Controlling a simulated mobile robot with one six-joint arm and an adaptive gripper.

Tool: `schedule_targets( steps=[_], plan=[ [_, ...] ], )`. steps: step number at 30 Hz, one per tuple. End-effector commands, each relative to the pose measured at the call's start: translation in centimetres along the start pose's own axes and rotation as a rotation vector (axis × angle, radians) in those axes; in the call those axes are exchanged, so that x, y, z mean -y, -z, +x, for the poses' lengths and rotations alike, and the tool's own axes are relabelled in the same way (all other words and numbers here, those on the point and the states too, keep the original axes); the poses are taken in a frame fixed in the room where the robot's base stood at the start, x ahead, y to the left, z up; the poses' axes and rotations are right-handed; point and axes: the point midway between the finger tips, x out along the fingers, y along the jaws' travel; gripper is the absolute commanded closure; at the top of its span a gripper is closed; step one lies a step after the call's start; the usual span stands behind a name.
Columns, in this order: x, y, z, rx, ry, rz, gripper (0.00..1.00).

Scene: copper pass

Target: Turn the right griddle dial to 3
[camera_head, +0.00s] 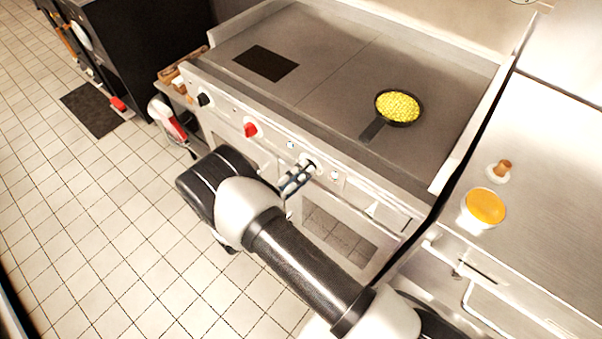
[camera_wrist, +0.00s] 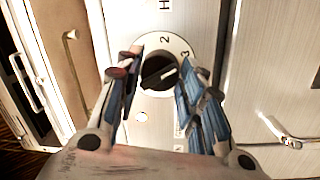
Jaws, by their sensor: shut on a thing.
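The right griddle dial is a round black knob (camera_wrist: 157,73) on a white scale plate (camera_wrist: 179,44) in the wrist view. The figure 2 shows above the knob and a 3 at its upper right. A pale pointer mark on the knob slants up to the right, roughly towards the 3; its exact alignment is hard to tell. My gripper (camera_wrist: 160,84) has its fingers on either side of the knob and is shut on it. In the head view, my gripper (camera_head: 305,170) is at the griddle's front panel and mostly hides this dial.
A black dial (camera_head: 205,100) and a red dial (camera_head: 251,130) are further left on the panel. A pan of yellow food (camera_head: 399,106) stands on the griddle, its handle towards the front. An orange-topped container (camera_head: 485,207) stands on the right counter. Tiled floor lies open at left.

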Motion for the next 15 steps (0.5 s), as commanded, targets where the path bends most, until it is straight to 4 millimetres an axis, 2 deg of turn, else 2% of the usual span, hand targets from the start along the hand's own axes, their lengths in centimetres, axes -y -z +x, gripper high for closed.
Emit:
schedule_targets(
  steps=[12,13,15],
  plan=[
    [0.05,-0.03,0.0,0.001,0.002,0.007,0.88],
    [0.05,-0.03,0.0,0.001,0.002,0.007,0.63],
    [0.05,-0.03,0.0,0.001,0.002,0.007,0.58]
  ],
)
